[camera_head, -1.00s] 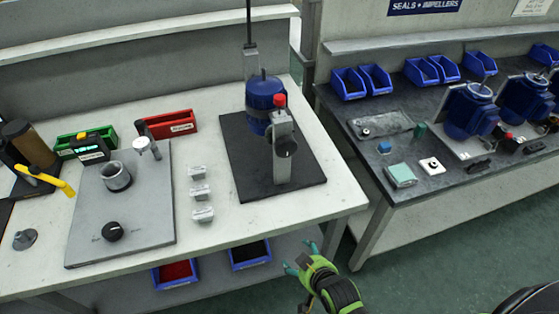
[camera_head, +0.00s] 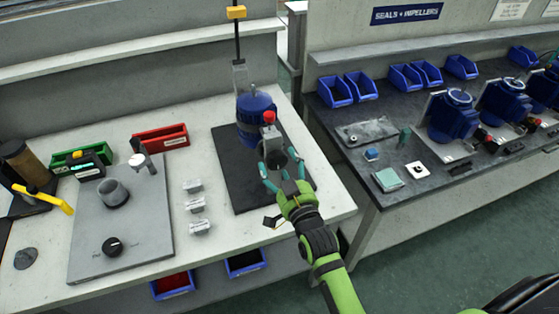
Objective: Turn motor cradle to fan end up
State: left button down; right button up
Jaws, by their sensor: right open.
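The motor cradle (camera_head: 267,148) stands on a black mat (camera_head: 226,172) on the near bench. It holds a blue motor (camera_head: 254,104) upright and has a red knob (camera_head: 268,117) on its top and a dark round part on its near face. My right gripper (camera_head: 285,182) is open in front of the cradle's near face, its teal fingers spread to either side of the dark part. I cannot tell whether they touch it. The lower part of the cradle is partly hidden behind the gripper. My left gripper is not in view.
A grey fixture plate (camera_head: 140,235) with a ring and black knob lies left of the mat, beside several small labelled blocks (camera_head: 195,205). Red (camera_head: 160,137) and green (camera_head: 82,158) bins stand behind. A dark bench (camera_head: 425,165) with blue motors stands at right, across a gap.

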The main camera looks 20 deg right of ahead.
jog(key=shift+w, duration=0.5)
jog(key=shift+c, duration=0.5)
